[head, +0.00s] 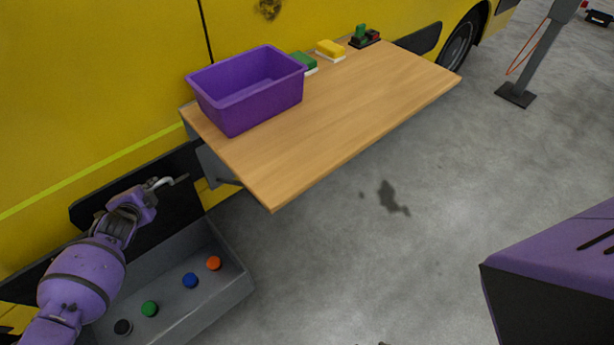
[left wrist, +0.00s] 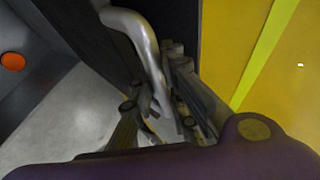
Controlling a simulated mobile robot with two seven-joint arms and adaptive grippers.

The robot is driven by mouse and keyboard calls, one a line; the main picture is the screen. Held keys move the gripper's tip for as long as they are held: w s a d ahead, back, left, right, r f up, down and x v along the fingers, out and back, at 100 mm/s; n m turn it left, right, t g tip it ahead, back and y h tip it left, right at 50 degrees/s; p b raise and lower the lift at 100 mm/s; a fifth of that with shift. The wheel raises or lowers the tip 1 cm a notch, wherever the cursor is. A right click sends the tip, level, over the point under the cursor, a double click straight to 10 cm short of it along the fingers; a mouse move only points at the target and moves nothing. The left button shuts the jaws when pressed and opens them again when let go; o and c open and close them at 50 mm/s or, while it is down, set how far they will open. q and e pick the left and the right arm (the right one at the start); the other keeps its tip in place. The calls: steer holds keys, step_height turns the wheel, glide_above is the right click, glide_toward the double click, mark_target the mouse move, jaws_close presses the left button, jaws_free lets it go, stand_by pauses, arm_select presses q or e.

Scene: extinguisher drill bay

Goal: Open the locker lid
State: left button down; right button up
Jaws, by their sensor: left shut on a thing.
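The locker (head: 222,290) is a grey open-topped box at the lower left of the head view, beside the yellow vehicle. Its dark lid (head: 172,215) stands raised along the vehicle's side, and the inside shows. A bent silver handle (head: 178,181) is on the lid; it also shows in the left wrist view (left wrist: 148,48). My left gripper (left wrist: 165,112) is shut on this handle, its fingers on both sides of the bar. In the head view the left gripper (head: 151,188) is at the lid, partly hidden by its own wrist. My right gripper is not in view.
Black, green, blue (head: 190,281) and orange (head: 213,263) discs lie inside the locker. A wooden table (head: 350,110) above and right holds a purple bin (head: 250,105) and several small blocks. A grey post (head: 535,60) stands far right.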

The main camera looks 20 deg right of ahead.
arm_select(q)
steer(key=shift+w+a+r, duration=0.15)
steer(key=shift+w, duration=0.35)
steer(key=shift+w+a+r, duration=0.1)
steer(key=shift+w, duration=0.35)
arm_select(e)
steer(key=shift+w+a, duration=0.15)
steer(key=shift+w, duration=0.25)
arm_select(q)
steer(key=shift+r, duration=0.1)
steer(key=c, duration=1.8)
jaws_free()
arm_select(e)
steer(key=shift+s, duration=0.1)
arm_select(q)
steer(key=shift+s, duration=0.1)
steer(key=v, duration=1.2)
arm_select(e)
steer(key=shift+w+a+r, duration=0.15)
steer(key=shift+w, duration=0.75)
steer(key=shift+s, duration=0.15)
